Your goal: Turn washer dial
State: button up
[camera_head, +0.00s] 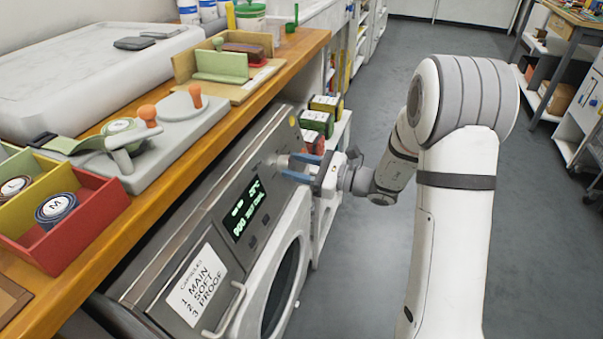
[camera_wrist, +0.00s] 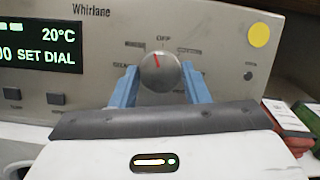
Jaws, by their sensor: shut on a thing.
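The washer (camera_head: 215,215) stands under the wooden counter, its grey control panel facing right. In the wrist view its round grey dial (camera_wrist: 163,77) sits between my two blue fingers. The dial's red pointer line is up and slightly left, near the OFF mark; the other printed marks are partly hidden or too small to read. My gripper (camera_head: 291,167) reaches the panel's far end and is shut on the dial. The display (camera_wrist: 40,42) reads 20°C and SET DIAL.
The washer's round door (camera_head: 283,285) and handle are below the panel. The counter (camera_head: 150,215) above carries a red and yellow bin (camera_head: 95,225) with rolls and a grey press (camera_head: 165,140). Boxes (camera_head: 318,122) stand on a shelf beyond the washer. Grey floor is open on the right.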

jog(key=shift+a+n+g+b, duration=0.1)
jog(key=shift+n+g+b, duration=0.5)
jog(key=shift+n, duration=0.8)
jog(key=shift+a+n+g+b, duration=0.1)
jog(key=shift+n+g+b, duration=0.5)
jog(key=shift+n, duration=0.8)
jog(key=o, duration=1)
jog(key=shift+d, duration=0.1)
jog(key=shift+d, duration=0.3)
jog(key=p+v, duration=0.1)
jog(key=v, duration=0.6)
jog(key=shift+s+d+f+p, duration=0.1)
jog(key=shift+d+f+p, duration=0.05)
jog(key=shift+p, duration=0.15)
